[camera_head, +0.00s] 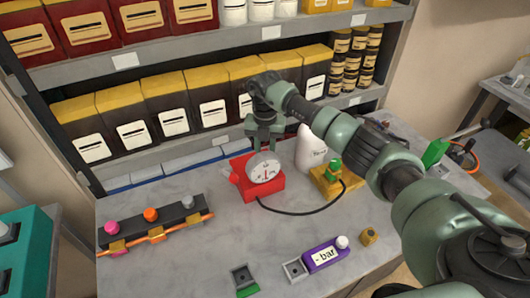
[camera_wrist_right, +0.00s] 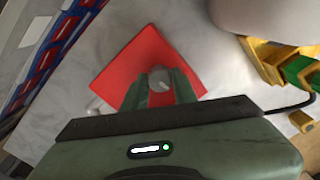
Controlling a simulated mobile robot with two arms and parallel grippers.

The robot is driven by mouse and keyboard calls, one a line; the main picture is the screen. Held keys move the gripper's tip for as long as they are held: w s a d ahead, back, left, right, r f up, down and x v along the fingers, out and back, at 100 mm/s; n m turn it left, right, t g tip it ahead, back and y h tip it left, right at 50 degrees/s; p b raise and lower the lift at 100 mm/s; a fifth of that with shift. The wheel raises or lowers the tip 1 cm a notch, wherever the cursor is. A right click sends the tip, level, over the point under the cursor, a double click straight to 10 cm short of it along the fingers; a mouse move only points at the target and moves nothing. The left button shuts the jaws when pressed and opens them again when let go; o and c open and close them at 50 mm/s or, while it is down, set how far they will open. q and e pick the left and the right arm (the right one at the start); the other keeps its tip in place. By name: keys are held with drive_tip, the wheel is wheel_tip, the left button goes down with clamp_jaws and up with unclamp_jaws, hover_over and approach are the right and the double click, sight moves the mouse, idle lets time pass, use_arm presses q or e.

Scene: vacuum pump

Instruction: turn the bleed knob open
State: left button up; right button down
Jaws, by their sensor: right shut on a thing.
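The red pump unit (camera_head: 240,176) stands on the grey bench with a round white dial gauge (camera_head: 264,167) on its front. My right gripper (camera_head: 264,143) reaches down onto its top, behind the gauge. In the right wrist view the red top (camera_wrist_right: 125,60) lies below the gripper, and a small grey round knob (camera_wrist_right: 159,79) sits between the two green fingers (camera_wrist_right: 159,88). The fingers are shut on this knob. The knob is hidden in the head view, and its turn angle cannot be told. My left gripper does not show in either view.
A black hose runs from the red unit to a yellow block (camera_head: 325,185) with a green top. A white bottle (camera_head: 311,150) stands close right of the gripper. Shelves of boxes stand behind.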

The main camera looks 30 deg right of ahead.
drive_tip(key=n+b, duration=0.3)
drive_tip(key=n, duration=0.1)
drive_tip(key=shift+f, duration=0.2)
drive_tip(key=n+b, duration=0.2)
drive_tip(key=n, duration=0.2)
drive_tip(key=shift+n+b, duration=0.4)
drive_tip(key=n+b, duration=0.2)
drive_tip(key=n, duration=0.2)
drive_tip(key=shift+r+n, duration=0.1)
drive_tip(key=shift+n, duration=0.2)
drive_tip(key=shift+r+n+b, duration=0.1)
drive_tip(key=shift+n+b, duration=0.45)
drive_tip(key=shift+n, duration=1.05)
drive_tip(key=c, duration=1.1)
unclamp_jaws()
